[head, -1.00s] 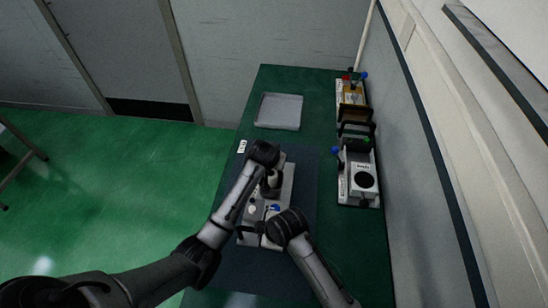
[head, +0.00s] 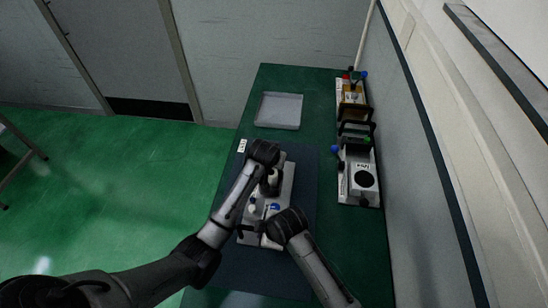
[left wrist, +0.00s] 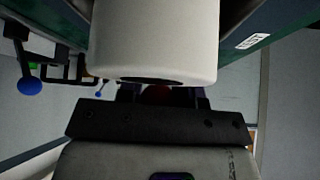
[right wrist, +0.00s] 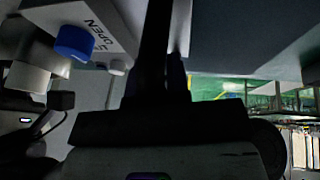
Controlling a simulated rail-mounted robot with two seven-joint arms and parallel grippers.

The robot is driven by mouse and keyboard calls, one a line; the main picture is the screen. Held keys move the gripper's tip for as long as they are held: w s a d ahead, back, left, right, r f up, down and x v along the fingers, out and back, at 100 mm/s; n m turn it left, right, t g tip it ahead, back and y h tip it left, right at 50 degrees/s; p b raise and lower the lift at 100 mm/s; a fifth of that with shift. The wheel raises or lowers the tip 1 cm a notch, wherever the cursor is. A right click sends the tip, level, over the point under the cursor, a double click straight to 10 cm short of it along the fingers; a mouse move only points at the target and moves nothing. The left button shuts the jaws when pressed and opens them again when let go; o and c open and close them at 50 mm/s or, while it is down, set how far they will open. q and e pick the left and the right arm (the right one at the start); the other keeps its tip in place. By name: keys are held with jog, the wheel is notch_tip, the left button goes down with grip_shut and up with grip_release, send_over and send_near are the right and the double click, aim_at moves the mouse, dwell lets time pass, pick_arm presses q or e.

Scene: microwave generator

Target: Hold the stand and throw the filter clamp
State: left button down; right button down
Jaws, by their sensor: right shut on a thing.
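A pale stand (head: 286,190) with a white cylinder and a blue knob (head: 275,206) lies on the dark mat. My left gripper (head: 268,184) is at its upper part. In the left wrist view the white cylinder (left wrist: 155,40) is right in front of my left gripper (left wrist: 165,95); its fingers look apart, their tips hidden behind it. My right gripper (right wrist: 167,65) is at the stand's near end, with its dark fingers close together on the filter clamp, which is mostly hidden. Beside them are a white panel marked OPEN (right wrist: 103,28) and the blue knob (right wrist: 74,42).
An empty grey tray (head: 279,111) lies at the far end of the green table (head: 307,83). Along the right side stand a white device with a black round top (head: 359,183) and another device (head: 352,92) behind it, close to the wall.

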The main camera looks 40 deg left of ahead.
pick_arm(q)
jog(key=c, duration=1.2)
grip_release()
jog(key=shift+s+d+f, duration=0.15)
jog(key=shift+f, duration=0.35)
jog(key=o, duration=0.3)
jog(key=shift+r, duration=0.15)
jog(key=shift+o, duration=0.2)
jog(key=shift+r, duration=0.1)
jog(key=shift+r, duration=0.1)
jog(key=v, duration=1.1)
jog(key=shift+s+r, duration=0.1)
jog(key=shift+r, duration=0.25)
